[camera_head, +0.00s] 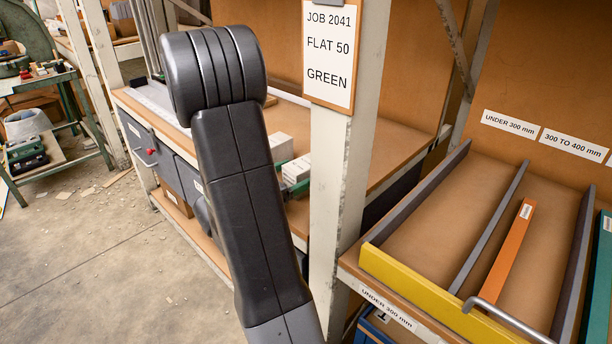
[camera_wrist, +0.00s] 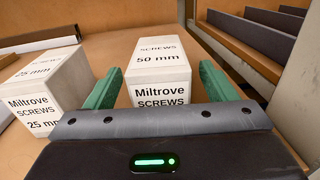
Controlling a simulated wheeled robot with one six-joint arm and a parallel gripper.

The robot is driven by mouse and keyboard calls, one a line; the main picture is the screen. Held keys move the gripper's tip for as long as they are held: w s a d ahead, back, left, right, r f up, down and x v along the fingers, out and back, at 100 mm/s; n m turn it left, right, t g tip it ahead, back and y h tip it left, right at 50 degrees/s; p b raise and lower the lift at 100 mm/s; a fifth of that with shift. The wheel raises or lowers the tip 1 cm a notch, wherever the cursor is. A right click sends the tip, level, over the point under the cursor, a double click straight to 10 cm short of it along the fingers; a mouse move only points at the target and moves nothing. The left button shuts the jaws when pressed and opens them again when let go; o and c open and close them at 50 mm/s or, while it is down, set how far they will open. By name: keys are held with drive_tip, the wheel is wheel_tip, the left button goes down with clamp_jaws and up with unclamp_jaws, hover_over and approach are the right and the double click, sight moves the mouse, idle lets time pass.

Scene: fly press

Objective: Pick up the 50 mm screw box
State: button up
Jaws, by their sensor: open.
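The 50 mm screw box (camera_wrist: 160,72) is a white box printed "Miltrove SCREWS" and "50 mm", standing upright on a brown shelf in the wrist view. My gripper (camera_wrist: 159,82) has green fingers, one at each side of this box. The fingers are apart and open, and the box's near part lies between them. I cannot tell whether either finger touches it.
A white 25 mm screw box (camera_wrist: 47,88) stands close on the left of the left finger. A grey-faced brown divider (camera_wrist: 252,45) runs along the right. In the head view, a post (camera_head: 344,170) carries a sign (camera_head: 329,50) reading "JOB 2041 FLAT 50 GREEN", beside a rack with an orange bar (camera_head: 509,245).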

drive_tip(key=shift+x, duration=1.6)
drive_tip(key=shift+c, duration=0.2)
drive_tip(key=c, duration=1.3)
